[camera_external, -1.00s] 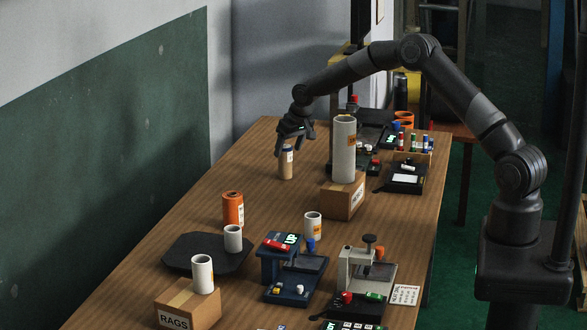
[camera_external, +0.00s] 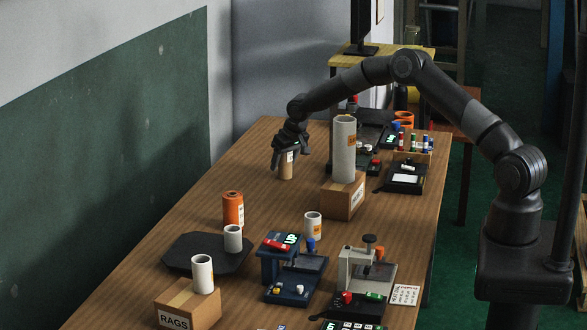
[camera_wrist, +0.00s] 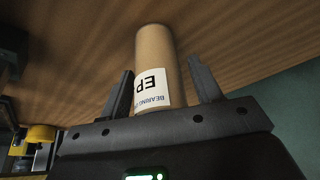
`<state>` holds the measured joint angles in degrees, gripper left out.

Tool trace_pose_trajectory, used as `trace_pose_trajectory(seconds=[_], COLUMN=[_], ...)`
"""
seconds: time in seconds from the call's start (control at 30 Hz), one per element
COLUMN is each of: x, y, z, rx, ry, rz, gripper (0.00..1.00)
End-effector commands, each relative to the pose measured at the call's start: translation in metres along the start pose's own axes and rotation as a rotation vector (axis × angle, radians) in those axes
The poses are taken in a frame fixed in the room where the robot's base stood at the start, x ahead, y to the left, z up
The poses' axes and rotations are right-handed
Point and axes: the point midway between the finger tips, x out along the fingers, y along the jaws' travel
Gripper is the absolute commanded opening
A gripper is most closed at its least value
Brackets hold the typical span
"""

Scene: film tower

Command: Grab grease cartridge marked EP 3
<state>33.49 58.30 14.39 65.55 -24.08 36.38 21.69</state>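A tan cardboard cartridge (camera_external: 286,167) stands upright on the table's far left part. In the wrist view the cartridge (camera_wrist: 158,60) carries a white label reading "BEARING" and "EP", upside down; any number after it is hidden. My gripper (camera_external: 288,158) is over the cartridge's upper part. In the wrist view the fingers of my gripper (camera_wrist: 163,88) stand on either side of the cartridge, with a visible gap at least on the right. The gripper is open around it.
A tall grey tube (camera_external: 344,150) stands on a cardboard box (camera_external: 343,199) right of my gripper. An orange cartridge (camera_external: 233,208), white rolls and a RAGS box (camera_external: 188,308) are nearer the camera. The wooden table (camera_external: 225,178) is bare left of the cartridge.

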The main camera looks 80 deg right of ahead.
Motion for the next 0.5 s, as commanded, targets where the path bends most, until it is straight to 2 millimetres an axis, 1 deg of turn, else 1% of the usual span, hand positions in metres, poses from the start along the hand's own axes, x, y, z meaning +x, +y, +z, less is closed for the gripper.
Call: trace_pose_trajectory(seconds=[0.03,0.07,0.5], x=[-0.0001,-0.0001,-0.0001], y=[0.0,0.0001,0.0], z=[0.0,0.0001,0.0001], rx=[0.0,0.0,0.0], ry=[0.0,0.0,0.0], rz=[0.0,0.0,0.0], gripper=[0.54,0.52,0.16])
